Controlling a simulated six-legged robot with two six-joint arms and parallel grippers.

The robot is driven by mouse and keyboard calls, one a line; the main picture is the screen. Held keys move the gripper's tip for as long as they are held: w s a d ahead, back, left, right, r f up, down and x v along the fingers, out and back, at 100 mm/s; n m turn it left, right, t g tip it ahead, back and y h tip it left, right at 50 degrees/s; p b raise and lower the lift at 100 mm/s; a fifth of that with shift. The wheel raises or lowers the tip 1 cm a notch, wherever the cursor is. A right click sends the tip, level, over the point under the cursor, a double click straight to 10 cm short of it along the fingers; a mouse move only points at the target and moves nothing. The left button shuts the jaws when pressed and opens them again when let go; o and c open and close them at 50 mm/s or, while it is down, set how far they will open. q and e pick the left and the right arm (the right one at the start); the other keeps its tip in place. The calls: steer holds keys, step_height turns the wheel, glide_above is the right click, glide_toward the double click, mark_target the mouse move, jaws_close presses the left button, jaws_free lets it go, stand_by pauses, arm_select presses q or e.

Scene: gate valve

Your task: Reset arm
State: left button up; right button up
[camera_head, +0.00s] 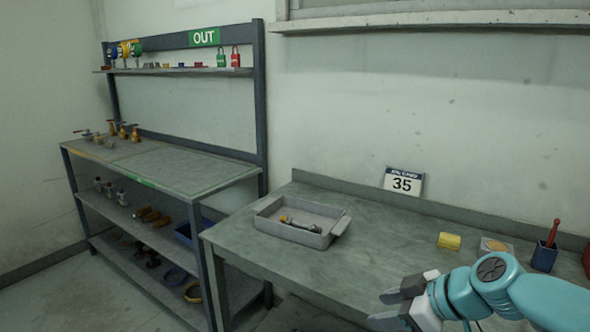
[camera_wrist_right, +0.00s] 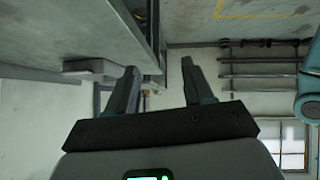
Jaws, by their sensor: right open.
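My right gripper (camera_head: 384,307) is at the lower right of the head view, in front of the workbench. Its jaws are open and nothing shows between them. In the right wrist view, the two dark fingers (camera_wrist_right: 159,66) stand apart with only background between them. A grey tray (camera_head: 268,227) sits on the workbench (camera_head: 355,253), left of the gripper and apart from it. A small brass and dark part (camera_head: 298,224) lies in the tray. My left gripper is not in view.
A shelf unit (camera_head: 165,172) with an "OUT" sign, valves and padlocks stands at left. The bench middle is clear.

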steer(key=s+f+m+g+h+p, duration=0.1)
steer(key=s+f+m+g+p, duration=0.2)
steer(key=f, duration=0.8)
steer(key=s+f+m+h+p, duration=0.15)
steer(key=f+m, duration=0.25)
steer(key=f, duration=0.7)
steer(key=s+a+f+m+g+p, duration=0.1)
steer(key=s+a+f+m, duration=0.1)
steer(key=s+f, duration=0.3)
steer(key=s+a+f+m+g+p, duration=0.1)
steer(key=s+f+m, duration=0.3)
steer(key=s, duration=1)
step_height(320, 180, down, 3)
steer(key=shift+s+a+r+m+g+h, duration=0.2)
steer(key=shift+s+a+m+g+h, duration=0.15)
steer(key=shift+a, duration=0.55)
